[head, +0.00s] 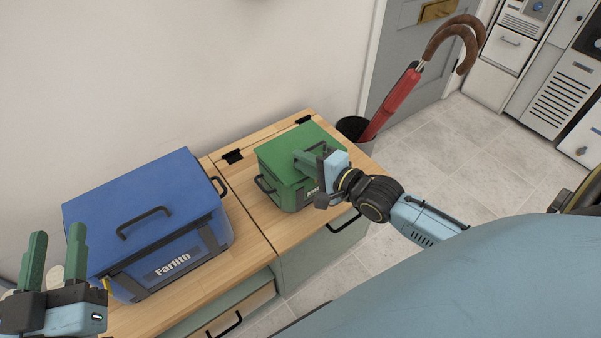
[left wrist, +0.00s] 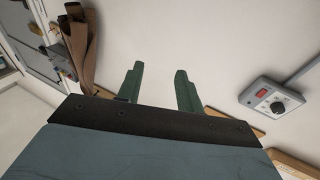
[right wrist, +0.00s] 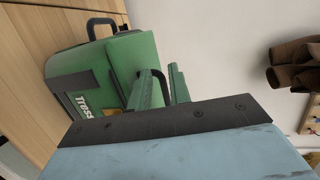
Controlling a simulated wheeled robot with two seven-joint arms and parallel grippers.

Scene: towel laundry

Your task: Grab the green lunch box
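The green lunch box (head: 281,162) stands upright on the wooden cabinet top, with a dark handle on its lid and another on its side. In the right wrist view the lunch box (right wrist: 88,75) shows its front lettering and its lid. My right gripper (head: 309,166) is at the lid, with its green fingers (right wrist: 162,88) around the black lid handle (right wrist: 158,82). A gap shows between these fingers, and I cannot tell whether they press on the handle. My left gripper (head: 53,262) is open and empty, left of the blue box; its fingers also show apart in the left wrist view (left wrist: 158,88).
A large blue box (head: 145,215) with a lid handle stands on the cabinet top (head: 245,215), left of the lunch box. A red umbrella (head: 392,100) leans in a dark bin (head: 352,127) behind to the right. The wall is close behind the boxes.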

